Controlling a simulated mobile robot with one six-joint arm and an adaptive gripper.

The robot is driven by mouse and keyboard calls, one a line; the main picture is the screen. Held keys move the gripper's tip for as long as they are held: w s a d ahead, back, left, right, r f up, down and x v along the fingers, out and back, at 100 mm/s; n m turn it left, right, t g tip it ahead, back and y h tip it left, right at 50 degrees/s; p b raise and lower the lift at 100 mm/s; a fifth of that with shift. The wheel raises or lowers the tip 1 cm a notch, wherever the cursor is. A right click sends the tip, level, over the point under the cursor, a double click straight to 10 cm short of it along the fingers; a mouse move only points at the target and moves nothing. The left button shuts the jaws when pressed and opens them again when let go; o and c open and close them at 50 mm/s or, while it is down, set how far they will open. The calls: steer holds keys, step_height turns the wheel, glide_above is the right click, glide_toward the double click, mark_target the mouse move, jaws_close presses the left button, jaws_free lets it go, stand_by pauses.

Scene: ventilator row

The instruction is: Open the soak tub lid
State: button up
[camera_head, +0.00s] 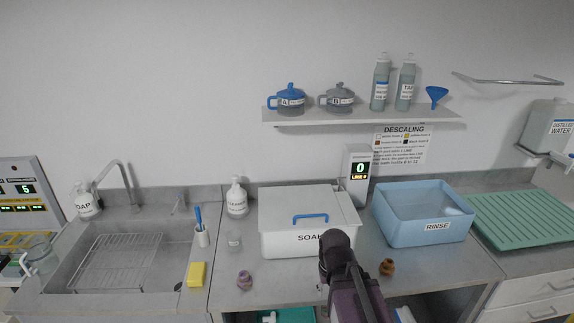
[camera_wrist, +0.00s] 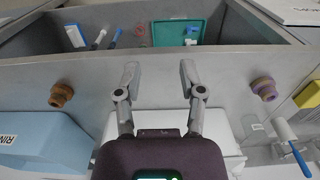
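The white soak tub (camera_head: 280,243) stands on the counter in the head view, with "SOAK" on its front. Its flat lid (camera_head: 285,199) is down, and a blue handle (camera_head: 311,217) sits near the lid's front edge. My dark arm is in front of the tub's lower right part and covers the end of its label. In the wrist view my gripper (camera_wrist: 158,72) is open, its two fingers apart with nothing between them. The fingers lie over the counter's front strip. White tub surface (camera_wrist: 228,130) shows beside the gripper body; the handle does not show there.
A blue rinse basin (camera_head: 403,232) stands right of the tub, with a brown fitting (camera_head: 387,267) before it. A purple fitting (camera_head: 244,280), a small jar (camera_head: 234,243) and a white bottle (camera_head: 237,198) stand left. A display unit (camera_head: 357,172) stands behind the tub's right back corner.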

steer(key=w+r+n+t+p, duration=0.1)
steer(key=w+r+n+p, duration=0.9)
steer(key=w, duration=0.4)
step_height(320, 180, up, 9)
steer(key=n+t+p, duration=0.1)
steer(key=n+p, duration=0.7)
steer(key=p, duration=0.1)
glide_above(310, 215)
steer(key=s, duration=0.3)
steer(key=shift+w+a, duration=0.1)
steer(key=shift+f+b, duration=0.1)
steer(key=shift+b, duration=0.3)
steer(key=w+f+b, duration=0.1)
steer(key=f+b, duration=0.7)
steer(key=f, duration=0.1)
steer(key=w+f+b, duration=0.1)
steer(key=f+b, duration=0.3)
steer(key=b, duration=0.1)
steer(key=shift+w+f, duration=0.15)
steer(key=shift+w, duration=0.2)
jaws_close()
